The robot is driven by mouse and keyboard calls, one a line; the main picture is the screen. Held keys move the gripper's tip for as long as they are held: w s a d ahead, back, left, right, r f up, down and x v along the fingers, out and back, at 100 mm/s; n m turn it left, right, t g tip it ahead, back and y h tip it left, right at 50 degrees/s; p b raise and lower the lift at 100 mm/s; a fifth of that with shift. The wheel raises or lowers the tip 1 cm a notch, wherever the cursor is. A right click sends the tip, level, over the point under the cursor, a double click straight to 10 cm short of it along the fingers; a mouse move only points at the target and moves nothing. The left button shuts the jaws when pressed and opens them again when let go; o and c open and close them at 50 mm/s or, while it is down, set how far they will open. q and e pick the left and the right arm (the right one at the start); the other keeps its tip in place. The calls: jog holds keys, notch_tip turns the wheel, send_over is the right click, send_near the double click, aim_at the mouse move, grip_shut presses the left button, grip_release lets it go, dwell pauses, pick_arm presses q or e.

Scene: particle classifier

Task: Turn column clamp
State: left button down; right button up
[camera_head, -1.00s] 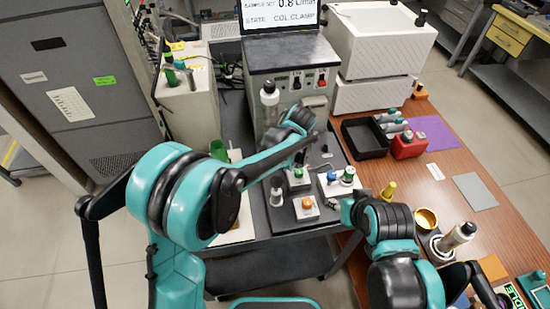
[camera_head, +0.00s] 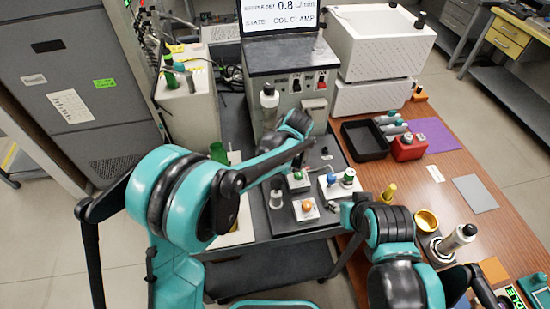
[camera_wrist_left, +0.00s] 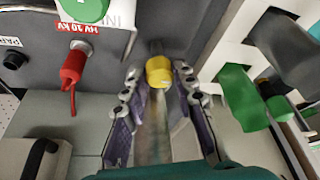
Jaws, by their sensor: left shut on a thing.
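A yellow-collared knob (camera_wrist_left: 158,73), which I take for the column clamp, shows in the left wrist view at the grey instrument's wall. My left gripper (camera_wrist_left: 160,85) has one finger on each side of it and is shut on it. A dull metallic strip or rod runs back between the fingers. In the head view my left forearm reaches in front of the grey instrument (camera_head: 290,75), and the left fingertips and the knob are hidden there. My right gripper (camera_head: 337,210) is near the cart's right edge, mostly hidden by its own wrist, so its opening cannot be told.
A display (camera_head: 284,15) above the instrument reads "STATE COL CLAMP". A red plug with cable (camera_wrist_left: 73,65) and a green part (camera_wrist_left: 243,97) flank the left gripper. Small blocks with coloured knobs (camera_head: 306,208) stand on the cart. A black tray (camera_head: 365,140) sits on the wooden table.

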pick_arm(q)
jog(key=m, duration=0.2)
jog(key=m+h, duration=0.1)
jog(key=m, duration=0.1)
jog(key=shift+a+m+t+h, duration=0.15)
jog(key=shift+m+t+h, duration=0.15)
jog(key=m+h, duration=0.1)
jog(key=m, duration=0.3)
jog(key=shift+a+h, duration=0.1)
jog(key=shift+h, duration=0.3)
jog(key=m+h, duration=0.1)
jog(key=m, duration=0.4)
jog(key=shift+h, duration=0.4)
jog(key=shift+a+m+g+h, duration=0.1)
jog(key=shift+m+g+h, duration=0.5)
jog(key=shift+m, duration=1.2)
jog(key=shift+g, duration=0.3)
jog(key=c, duration=1.2)
grip_release()
